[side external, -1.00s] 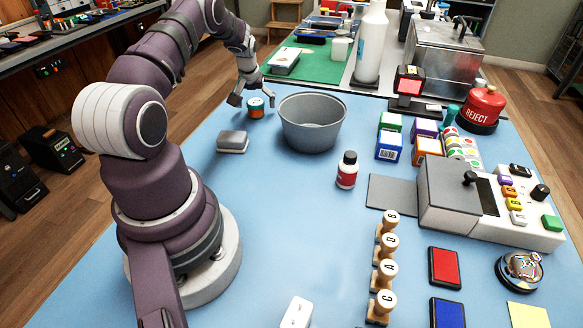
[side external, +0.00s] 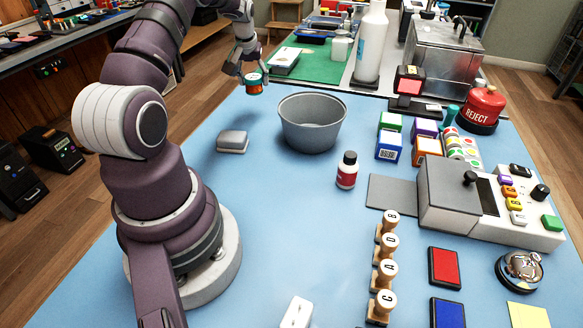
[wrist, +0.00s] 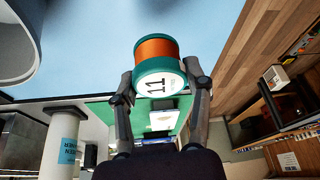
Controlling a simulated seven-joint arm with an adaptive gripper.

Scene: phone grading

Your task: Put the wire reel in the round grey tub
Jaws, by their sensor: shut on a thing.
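The wire reel (side external: 254,84), with orange wire between green flanges and a white label, is held above the blue table at the far left. My gripper (side external: 248,78) is shut on it. In the wrist view the reel (wrist: 155,65) sits between both fingertips (wrist: 158,82), its label marked 11. The round grey tub (side external: 311,122) stands on the table, right of and nearer than the reel. The tub looks empty. Part of its rim also shows at the upper left of the wrist view (wrist: 28,72).
A small grey block (side external: 232,141) lies left of the tub. A red and white bottle (side external: 347,170) stands in front of the tub on the right. A tall white bottle (side external: 370,45) and green mat (side external: 310,62) are behind. Bare blue table lies around the tub.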

